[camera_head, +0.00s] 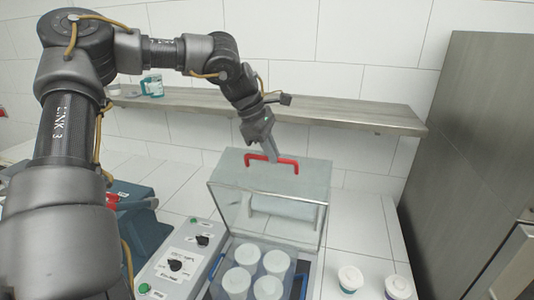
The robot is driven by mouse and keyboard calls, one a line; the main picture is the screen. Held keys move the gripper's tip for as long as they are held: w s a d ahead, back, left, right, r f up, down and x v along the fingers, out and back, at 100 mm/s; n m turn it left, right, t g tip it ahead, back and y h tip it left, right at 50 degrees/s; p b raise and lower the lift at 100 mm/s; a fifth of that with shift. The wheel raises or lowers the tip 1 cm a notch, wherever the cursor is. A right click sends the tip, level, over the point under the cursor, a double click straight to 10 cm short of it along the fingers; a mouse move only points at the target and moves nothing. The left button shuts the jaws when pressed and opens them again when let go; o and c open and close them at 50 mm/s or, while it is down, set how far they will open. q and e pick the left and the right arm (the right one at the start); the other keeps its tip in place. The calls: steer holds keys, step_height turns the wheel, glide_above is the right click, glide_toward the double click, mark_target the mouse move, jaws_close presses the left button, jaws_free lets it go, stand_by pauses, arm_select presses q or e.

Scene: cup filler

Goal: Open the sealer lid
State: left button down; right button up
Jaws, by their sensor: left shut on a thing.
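The sealer lid (300,185), a pale see-through box-like cover, stands tilted up at the back of the sealer (168,275). Its red handle (289,161) is at the upper edge. My left gripper (270,157) reaches down from above and is shut on the red handle. Several white-topped cups (248,256) stand in the sealer below the raised lid, and their tops show uncovered. My right gripper is not in view.
A control panel with dark knobs (176,265) is left of the cups. Two white-lidded cups (350,278) stand on the counter at right. A steel shelf (340,112) runs behind the lid, and a tall steel cabinet (470,150) is at right. A teal machine (143,220) is at left.

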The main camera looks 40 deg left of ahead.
arm_select(q)
steer(key=c, duration=1.5)
jaws_free()
steer(key=shift+w+d, duration=0.1)
steer(key=shift+o, duration=0.2)
steer(key=shift+a+r, duration=0.2)
steer(key=shift+r, duration=0.05)
steer(key=b+v, duration=0.2)
steer(key=v, duration=0.8)
steer(key=shift+b, duration=0.35)
steer(key=shift+d+r, duration=0.1)
